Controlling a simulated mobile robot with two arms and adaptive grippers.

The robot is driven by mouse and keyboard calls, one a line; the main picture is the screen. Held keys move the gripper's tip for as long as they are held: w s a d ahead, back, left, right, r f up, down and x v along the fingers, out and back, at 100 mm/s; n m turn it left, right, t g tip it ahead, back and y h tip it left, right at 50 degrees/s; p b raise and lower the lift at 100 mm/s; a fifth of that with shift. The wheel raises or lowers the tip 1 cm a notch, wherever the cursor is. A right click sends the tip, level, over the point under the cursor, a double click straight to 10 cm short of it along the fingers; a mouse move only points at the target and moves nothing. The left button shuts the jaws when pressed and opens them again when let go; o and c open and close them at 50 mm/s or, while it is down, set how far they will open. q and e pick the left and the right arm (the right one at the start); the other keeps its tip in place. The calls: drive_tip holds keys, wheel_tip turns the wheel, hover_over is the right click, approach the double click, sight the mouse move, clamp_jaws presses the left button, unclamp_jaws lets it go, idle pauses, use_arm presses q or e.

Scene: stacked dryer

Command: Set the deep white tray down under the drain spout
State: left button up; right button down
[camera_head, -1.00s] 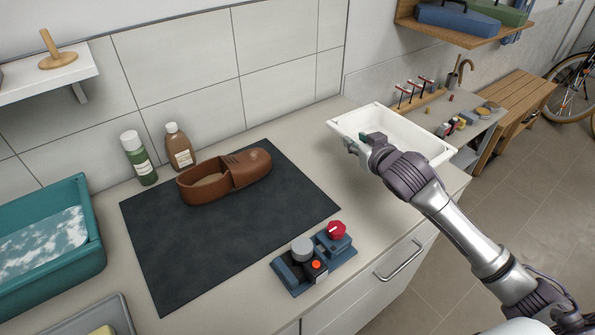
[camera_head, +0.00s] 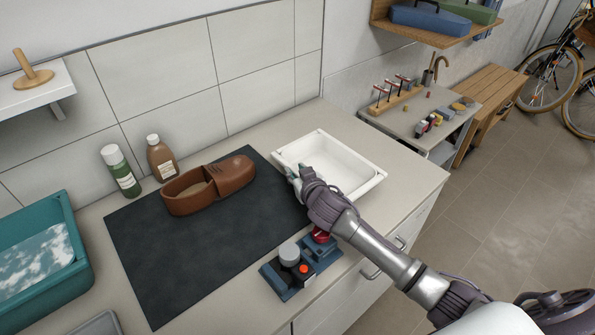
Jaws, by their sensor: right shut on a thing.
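The deep white tray (camera_head: 352,160) is at the right part of the counter, beside the dark mat's right corner. My right gripper (camera_head: 297,180) is shut on the tray's near left rim; its fingertips are partly hidden by the wrist. The tray looks about level, at or just above the counter top; I cannot tell whether it touches. I cannot make out a drain spout in this view. My left gripper is not in view.
A dark mat (camera_head: 180,260) holds a brown shoe (camera_head: 235,175). Two bottles stand behind it. A blue device with knobs (camera_head: 285,280) sits near the front edge, close to my right arm. A teal basin (camera_head: 70,290) is at left. Counter (camera_head: 415,175) right of the tray is clear.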

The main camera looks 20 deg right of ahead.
drive_tip(key=c, duration=0.8)
unclamp_jaws()
drive_tip(key=shift+f, duration=0.1)
drive_tip(key=shift+o, duration=0.2)
drive_tip(key=shift+s, duration=0.1)
